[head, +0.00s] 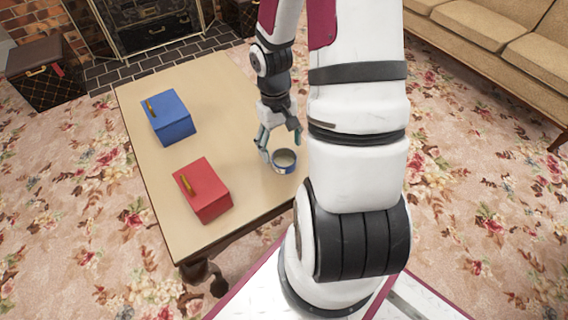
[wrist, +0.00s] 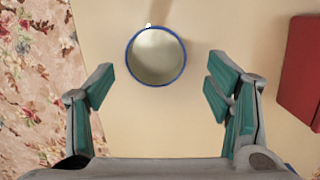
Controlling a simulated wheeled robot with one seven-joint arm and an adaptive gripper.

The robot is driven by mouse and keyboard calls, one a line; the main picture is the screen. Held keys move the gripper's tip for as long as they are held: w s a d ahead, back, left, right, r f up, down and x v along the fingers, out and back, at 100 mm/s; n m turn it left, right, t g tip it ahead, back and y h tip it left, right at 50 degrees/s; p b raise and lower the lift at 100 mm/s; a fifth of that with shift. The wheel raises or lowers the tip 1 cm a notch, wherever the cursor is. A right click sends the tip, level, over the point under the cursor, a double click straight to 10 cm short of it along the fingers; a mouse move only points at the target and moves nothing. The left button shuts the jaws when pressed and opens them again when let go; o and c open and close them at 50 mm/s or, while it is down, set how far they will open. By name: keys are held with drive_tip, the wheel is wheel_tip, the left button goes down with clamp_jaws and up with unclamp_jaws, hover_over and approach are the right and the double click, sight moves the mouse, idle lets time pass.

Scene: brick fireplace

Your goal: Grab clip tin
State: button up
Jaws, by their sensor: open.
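The clip tin is a small round open container with a blue rim and pale inside. In the head view the tin (head: 284,161) stands upright near the table's right edge. In the wrist view the tin (wrist: 156,56) is at the upper middle, a little beyond the fingertips and between their lines. My gripper (head: 280,142) is open and empty, pointing down just above and beside the tin. In the wrist view my gripper's (wrist: 160,88) green-padded fingers are spread wide, apart from the tin. The tin looks empty.
The wooden table (head: 225,100) also holds a blue box (head: 170,118) and a red box (head: 203,190), each with a gold handle, to the left. The red box shows at the right in the wrist view (wrist: 300,72). A sofa (head: 490,40) stands beyond, right.

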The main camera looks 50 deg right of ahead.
sight(285, 164)
drive_tip(key=f+b, duration=0.1)
drive_tip(key=f, duration=0.1)
drive_tip(key=s+f+b, duration=0.1)
drive_tip(key=f+b, duration=0.1)
drive_tip(key=f, duration=0.1)
drive_tip(key=shift+r, duration=0.1)
drive_tip(key=shift+c, duration=0.4)
drive_tip(key=shift+d, duration=0.1)
drive_tip(key=c, duration=0.9)
